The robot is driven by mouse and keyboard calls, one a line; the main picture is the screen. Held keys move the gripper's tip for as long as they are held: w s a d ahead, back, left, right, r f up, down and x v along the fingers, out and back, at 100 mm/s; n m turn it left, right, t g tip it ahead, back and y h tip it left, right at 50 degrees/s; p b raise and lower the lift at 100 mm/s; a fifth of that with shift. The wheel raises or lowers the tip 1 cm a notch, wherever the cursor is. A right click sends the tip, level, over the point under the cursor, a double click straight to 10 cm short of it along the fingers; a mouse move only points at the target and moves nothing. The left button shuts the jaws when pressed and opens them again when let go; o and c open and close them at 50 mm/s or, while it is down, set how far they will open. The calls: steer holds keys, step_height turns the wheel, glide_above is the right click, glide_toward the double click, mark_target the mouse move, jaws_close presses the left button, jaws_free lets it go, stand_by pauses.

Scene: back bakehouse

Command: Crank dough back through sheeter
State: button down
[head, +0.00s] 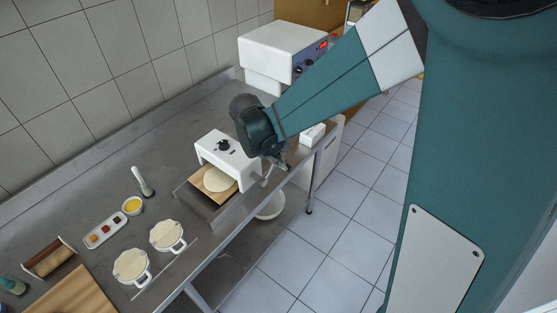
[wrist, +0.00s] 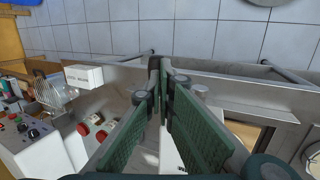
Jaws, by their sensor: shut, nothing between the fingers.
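The white sheeter (head: 228,158) with a black knob on top stands on the steel bench in the head view. A pale round of dough (head: 218,180) lies on a wooden board (head: 197,179) at its near-left side, partly under its body. A thin grey crank (head: 267,177) shows at the sheeter's right end, by the bench's front edge. My gripper (head: 279,162) is close to this crank, just right of the sheeter; I cannot tell if they touch. In the wrist view my gripper's green-padded fingers (wrist: 165,75) meet at the tips, shut and empty.
A white machine with a red display (head: 284,52) stands at the back. A small white box (head: 312,134) sits right of my gripper. A bowl (head: 270,206) is below the bench.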

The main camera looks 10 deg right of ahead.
steer(key=shift+w+d+f+g+y+b, duration=0.3)
steer(key=shift+w+d+g+y+b, duration=0.1)
steer(key=shift+d+g+y, duration=0.1)
stand_by(0.8)
steer(key=shift+w+d+f+g+y+b, duration=0.45)
steer(key=shift+w+f+g+y+b, duration=0.05)
steer(key=shift+f+g+y+b, duration=0.15)
step_height(320, 180, down, 12)
steer(key=w+d+b, duration=0.2)
steer(key=b, duration=0.7)
steer(key=shift+w+d+g+y+b, duration=0.2)
steer(key=shift+g+y+b, duration=0.1)
steer(key=shift+g+y, duration=0.15)
steer(key=shift+s+a+f+b, duration=0.1)
steer(key=shift+f+b, duration=0.2)
steer(key=shift+f, duration=0.1)
steer(key=shift+s+a+f+g+y+b, duration=0.25)
steer(key=shift+f+g+y+b, duration=0.25)
steer(key=shift+f, duration=0.1)
steer(key=shift+s+a+f+g+y+b, duration=0.25)
steer(key=shift+f+g+y+b, duration=0.2)
steer(key=shift+f+g+y, duration=0.1)
stand_by(1.9)
steer(key=shift+w, duration=0.1)
stand_by(0.4)
